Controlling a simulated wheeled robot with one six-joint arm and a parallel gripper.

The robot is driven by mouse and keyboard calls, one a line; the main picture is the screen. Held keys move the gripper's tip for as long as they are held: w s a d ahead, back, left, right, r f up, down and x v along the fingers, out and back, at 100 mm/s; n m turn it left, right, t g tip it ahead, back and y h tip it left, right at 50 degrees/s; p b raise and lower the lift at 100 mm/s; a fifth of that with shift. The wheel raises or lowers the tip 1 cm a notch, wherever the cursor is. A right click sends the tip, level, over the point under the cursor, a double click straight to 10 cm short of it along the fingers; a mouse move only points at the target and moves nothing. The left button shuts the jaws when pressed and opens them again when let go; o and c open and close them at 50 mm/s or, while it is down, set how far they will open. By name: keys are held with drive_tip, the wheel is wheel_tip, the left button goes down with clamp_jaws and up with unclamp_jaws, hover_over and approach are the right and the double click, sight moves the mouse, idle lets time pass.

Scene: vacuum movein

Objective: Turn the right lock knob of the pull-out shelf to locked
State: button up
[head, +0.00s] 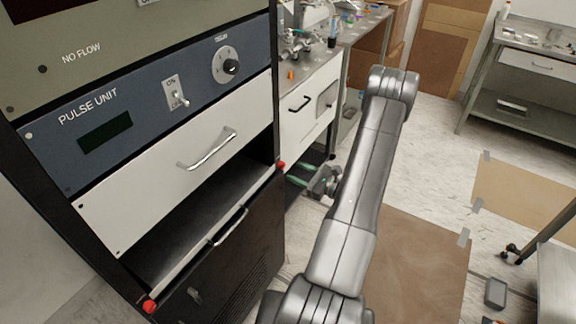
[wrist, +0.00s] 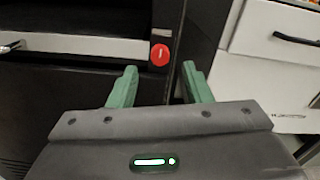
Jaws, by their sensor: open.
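The right lock knob (head: 281,165) is a small red knob at the right end of the pull-out shelf's front edge. In the wrist view the red knob (wrist: 160,55) is round, with a short pale mark standing nearly upright. The pull-out shelf (head: 222,228) is a dark slab with a pale front edge and a metal handle. The left lock knob (head: 149,306) is red, at the shelf's other end. My gripper (wrist: 160,84) has two green fingers, open and empty, below and in front of the right knob, not touching it. In the head view it (head: 306,182) is partly hidden by my arm.
Above the shelf is a white drawer (head: 180,160) with a handle, under the blue pulse unit panel (head: 110,105). A white cabinet with a black handle (wrist: 280,70) stands close on the right. Open floor lies further right.

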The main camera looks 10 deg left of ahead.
sight(284, 166)
drive_tip(key=shift+p+x, duration=0.3)
drive_tip(key=shift+x, duration=1.95)
drive_tip(key=shift+c, duration=0.3)
clamp_jaws()
